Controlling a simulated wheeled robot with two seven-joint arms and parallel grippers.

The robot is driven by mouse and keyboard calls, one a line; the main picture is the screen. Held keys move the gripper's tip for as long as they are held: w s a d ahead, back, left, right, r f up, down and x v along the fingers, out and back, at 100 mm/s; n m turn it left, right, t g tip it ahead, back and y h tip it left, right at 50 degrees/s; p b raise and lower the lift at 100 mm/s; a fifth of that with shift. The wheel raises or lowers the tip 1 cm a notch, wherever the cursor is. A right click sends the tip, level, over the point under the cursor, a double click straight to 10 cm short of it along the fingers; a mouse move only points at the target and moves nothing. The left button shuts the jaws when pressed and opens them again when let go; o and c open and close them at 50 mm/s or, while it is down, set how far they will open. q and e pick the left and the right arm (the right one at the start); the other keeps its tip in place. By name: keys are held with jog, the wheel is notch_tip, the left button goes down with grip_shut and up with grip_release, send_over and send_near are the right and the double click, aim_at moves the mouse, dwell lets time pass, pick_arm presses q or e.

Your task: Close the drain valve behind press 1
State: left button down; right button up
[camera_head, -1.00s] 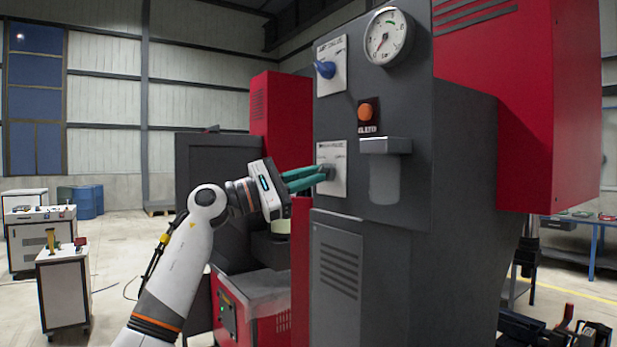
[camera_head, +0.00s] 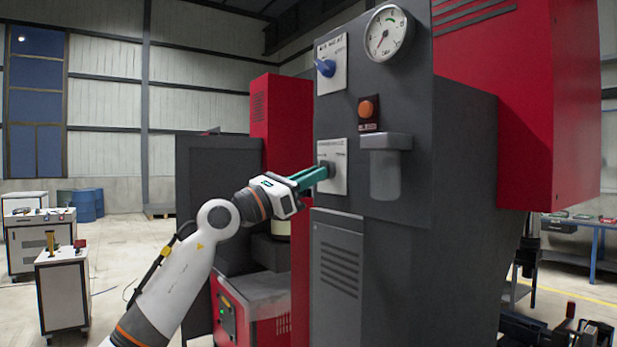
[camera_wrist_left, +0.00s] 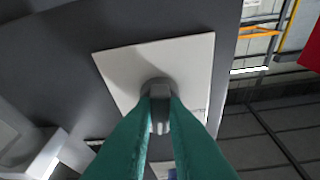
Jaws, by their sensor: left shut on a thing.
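The lower valve is a grey knob (camera_wrist_left: 159,100) on a white label plate (camera_head: 339,166), low on the dark grey panel (camera_head: 350,113) of the press. My left gripper (camera_head: 323,171) reaches in from the left and is shut on this knob. In the left wrist view, my teal fingers (camera_wrist_left: 159,120) sit on both sides of the knob, in front of the white plate (camera_wrist_left: 185,65). The plate's lettering is too small to read. My right gripper does not show.
A grey filter bowl (camera_head: 385,172) juts out close to the right of the knob. Carts (camera_head: 62,290) stand far left.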

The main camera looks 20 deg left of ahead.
pick_arm(q)
jog(key=shift+s+d+r+n+t+y+b, duration=0.15)
jog(key=shift+n+t+y+b, duration=0.35)
jog(key=shift+n+y+b, duration=1.4)
jog(key=shift+s+d+r+n+t+y+b, duration=0.1)
jog(key=shift+n+t+y+b, duration=0.55)
jog(key=shift+n, duration=2.6)
jog(key=shift+s+d+r+n+t+y+b, duration=0.15)
jog(key=shift+n+t+y+b, duration=0.2)
jog(key=shift+n+y+b, duration=1.55)
jog(key=shift+n+h+p, duration=0.35)
jog(key=shift+n+h, duration=0.4)
jog(key=shift+n, duration=0.1)
jog(key=c, duration=1.5)
grip_release()
jog(key=shift+w, duration=0.15)
jog(key=shift+o, duration=0.3)
jog(key=shift+f, duration=0.1)
jog(key=shift+f, duration=0.1)
